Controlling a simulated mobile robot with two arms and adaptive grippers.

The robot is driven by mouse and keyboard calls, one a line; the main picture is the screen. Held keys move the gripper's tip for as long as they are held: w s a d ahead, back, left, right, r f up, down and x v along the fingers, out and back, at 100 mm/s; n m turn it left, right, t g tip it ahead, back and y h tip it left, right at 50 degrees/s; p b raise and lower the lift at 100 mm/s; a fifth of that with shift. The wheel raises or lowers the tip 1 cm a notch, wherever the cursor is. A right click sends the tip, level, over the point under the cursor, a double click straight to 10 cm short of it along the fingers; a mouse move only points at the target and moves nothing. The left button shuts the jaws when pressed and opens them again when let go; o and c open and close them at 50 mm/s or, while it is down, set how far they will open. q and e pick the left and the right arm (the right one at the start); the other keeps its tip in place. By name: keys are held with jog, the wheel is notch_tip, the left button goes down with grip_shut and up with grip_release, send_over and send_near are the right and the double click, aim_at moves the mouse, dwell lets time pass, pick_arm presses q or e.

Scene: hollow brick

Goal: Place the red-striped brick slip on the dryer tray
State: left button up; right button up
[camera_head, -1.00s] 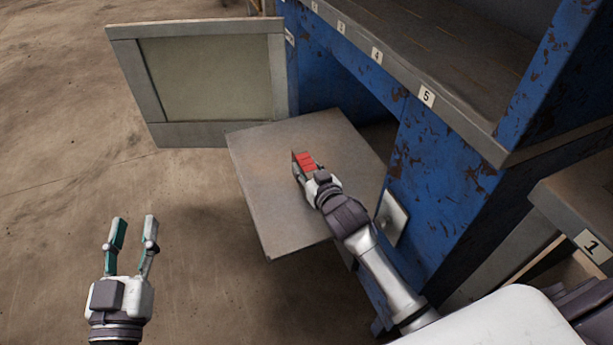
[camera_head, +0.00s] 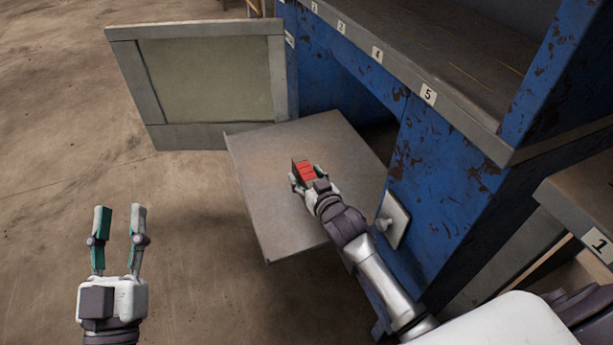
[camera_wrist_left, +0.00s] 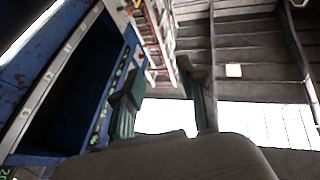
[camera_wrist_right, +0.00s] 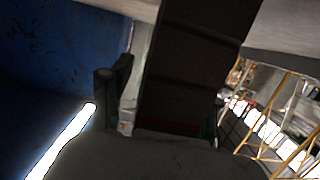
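The red-striped brick slip (camera_head: 304,172) is over the dryer tray (camera_head: 268,215), the flat grey plate jutting from the blue cabinet. I cannot tell whether it rests on the tray. My right gripper (camera_head: 308,186) is over the tray, at the near end of the brick. In the right wrist view the dark brick (camera_wrist_right: 195,70) lies between the fingers, with a gap beside the left finger; whether they grip it is unclear. My left gripper (camera_head: 118,222) is open and empty, left of the tray; its spread fingers also show in the left wrist view (camera_wrist_left: 165,100).
An open grey door panel (camera_head: 205,80) stands behind the tray. The blue cabinet (camera_head: 445,165) rises at the right, with a numbered shelf (camera_head: 400,50) above the opening. Another shelf marked 1 (camera_head: 580,205) is at far right. The floor at left is clear.

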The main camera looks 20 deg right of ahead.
jog(key=shift+r, duration=0.1)
jog(key=shift+s+r, duration=0.1)
jog(key=shift+s, duration=0.05)
jog(key=s+p, duration=0.1)
jog(key=s, duration=0.1)
jog(key=s+r+p, duration=0.1)
jog(key=s, duration=0.2)
jog(key=shift+d, duration=0.15)
jog(key=s, duration=0.3)
jog(key=s+r+p, duration=0.1)
jog(key=s, duration=0.2)
jog(key=shift+s+d+r+p, duration=0.15)
jog(key=shift+s+r+p, duration=0.05)
jog(key=shift+p, duration=0.1)
pick_arm(q)
notch_tip(320, 180, down, 14)
jog(key=s+a+g+y, duration=0.1)
jog(key=a+g+y, duration=0.1)
jog(key=g, duration=0.7)
jog(key=shift+s+a+f+n+y, duration=0.15)
jog(key=shift+s+a+n+y, duration=0.15)
jog(key=shift+y, duration=0.4)
pick_arm(e)
jog(key=s+a+r+n+g+y, duration=0.1)
jog(key=s+a+r, duration=0.4)
jog(key=s, duration=0.5)
jog(key=shift+a+r+n+g+y, duration=0.3)
jog(key=shift+r+n+g+y, duration=0.15)
jog(key=shift+r+g, duration=0.55)
jog(key=shift+f, duration=0.15)
